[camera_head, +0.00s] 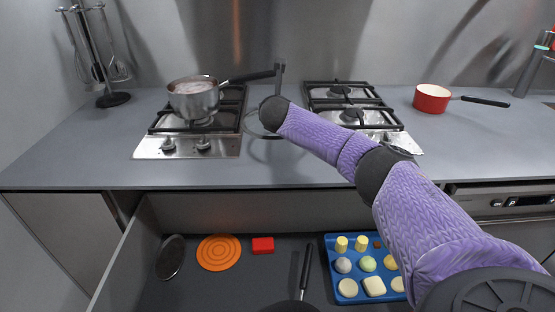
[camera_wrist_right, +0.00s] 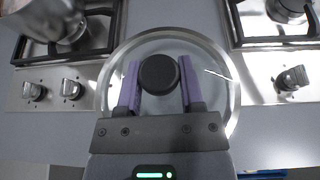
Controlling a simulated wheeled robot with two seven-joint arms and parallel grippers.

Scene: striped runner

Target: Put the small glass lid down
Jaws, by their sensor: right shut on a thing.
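The small glass lid (camera_wrist_right: 209,54) has a clear disc, a metal rim and a black knob (camera_wrist_right: 158,74). In the right wrist view my right gripper (camera_wrist_right: 158,82) is shut on the knob, with a purple finger on each side. In the head view the lid's rim (camera_head: 252,131) shows between the two hobs, partly hidden behind my right wrist (camera_head: 273,113). It is over the grey counter; I cannot tell whether it touches it. My left gripper is not in view.
A steel pot (camera_head: 194,101) stands on the left hob (camera_head: 188,146), its handle reaching right. The right hob (camera_head: 340,92) is empty. A red pan (camera_head: 431,98) is at right. The open drawer below holds a dark oval lid (camera_head: 170,257), orange trivet (camera_head: 219,252) and blue tray (camera_head: 331,266).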

